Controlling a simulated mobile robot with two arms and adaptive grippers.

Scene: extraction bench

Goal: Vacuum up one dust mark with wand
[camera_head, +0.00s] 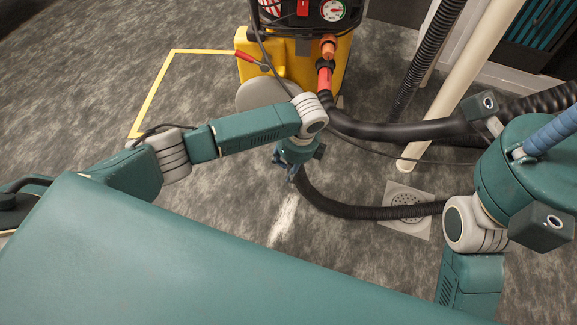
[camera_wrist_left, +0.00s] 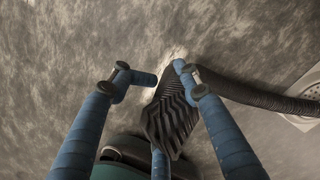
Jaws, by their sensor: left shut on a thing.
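The dust mark (camera_head: 283,220) is a pale white streak on the grey floor, just below my left gripper (camera_head: 288,166) in the head view. Part of the dust mark (camera_wrist_left: 178,53) also shows beyond the fingertips in the left wrist view. My left gripper (camera_wrist_left: 165,76) has blue-wrapped fingers shut on the black ribbed wand grip (camera_wrist_left: 168,118), from which a black hose runs right. The wand's tip is hidden. At the right of the head view, a blue-wrapped finger of my right gripper (camera_head: 552,132) shows only in part; what it holds cannot be seen.
A yellow vacuum machine (camera_head: 325,72) with a gauge stands at the top. A black hose (camera_head: 365,211) curves over the floor past a square drain (camera_head: 407,208). A cream pipe (camera_head: 460,85) rises at right. Yellow tape (camera_head: 155,92) marks the floor at left.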

